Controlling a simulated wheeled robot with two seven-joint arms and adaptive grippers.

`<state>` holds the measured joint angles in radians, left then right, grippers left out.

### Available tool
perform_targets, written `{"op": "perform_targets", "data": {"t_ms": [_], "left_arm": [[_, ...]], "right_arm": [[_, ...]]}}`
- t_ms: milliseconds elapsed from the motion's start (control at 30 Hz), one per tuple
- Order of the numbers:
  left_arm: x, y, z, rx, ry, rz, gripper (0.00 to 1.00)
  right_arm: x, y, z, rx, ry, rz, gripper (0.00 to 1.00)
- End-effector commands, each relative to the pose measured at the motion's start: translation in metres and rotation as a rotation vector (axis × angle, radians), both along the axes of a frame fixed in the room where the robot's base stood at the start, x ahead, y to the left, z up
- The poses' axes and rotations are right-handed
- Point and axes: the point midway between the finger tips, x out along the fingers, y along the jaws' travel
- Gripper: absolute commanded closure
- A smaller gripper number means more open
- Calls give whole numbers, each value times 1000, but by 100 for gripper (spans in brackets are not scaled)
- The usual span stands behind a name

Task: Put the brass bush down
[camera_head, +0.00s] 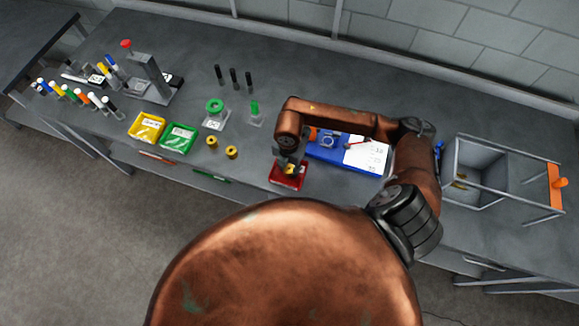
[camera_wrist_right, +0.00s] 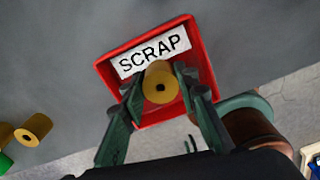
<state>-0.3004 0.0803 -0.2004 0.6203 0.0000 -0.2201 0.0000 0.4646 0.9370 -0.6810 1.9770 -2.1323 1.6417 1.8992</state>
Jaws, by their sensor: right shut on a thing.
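My right gripper (camera_wrist_right: 160,88) is shut on a brass bush (camera_wrist_right: 160,84), a short yellow cylinder with a hole in its end. The bush is over the red tray (camera_wrist_right: 204,50) with a white SCRAP label (camera_wrist_right: 155,50). I cannot tell whether the bush touches the tray floor. In the head view the right gripper (camera_head: 290,168) is above the red tray (camera_head: 288,183), partly hiding it. Two more brass bushes, one (camera_head: 212,141) and another (camera_head: 232,152), stand on the bench to the left. My left gripper is not in view.
A green tray (camera_head: 178,137) and a yellow tray (camera_head: 147,127) lie left of the loose bushes. A blue board (camera_head: 330,152) lies right of the red tray. A grey open bin (camera_head: 480,170) stands at the right. Bench (camera_head: 300,80) behind is clear.

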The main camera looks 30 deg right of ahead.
Motion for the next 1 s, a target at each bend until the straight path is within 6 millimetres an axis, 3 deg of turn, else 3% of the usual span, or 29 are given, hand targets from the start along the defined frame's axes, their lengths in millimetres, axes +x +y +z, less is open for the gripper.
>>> {"op": "perform_targets", "data": {"t_ms": [267,300,533,833,1000], "left_arm": [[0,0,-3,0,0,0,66],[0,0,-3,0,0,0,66],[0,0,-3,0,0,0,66],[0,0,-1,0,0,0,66],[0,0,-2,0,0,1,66]], "right_arm": [[0,1,-3,1,0,0,100],[0,1,-3,1,-1,0,71],[0,1,-2,1,0,0,55],[0,1,-1,1,-1,0,54],[2,1,16,2,-6,1,54]]}}
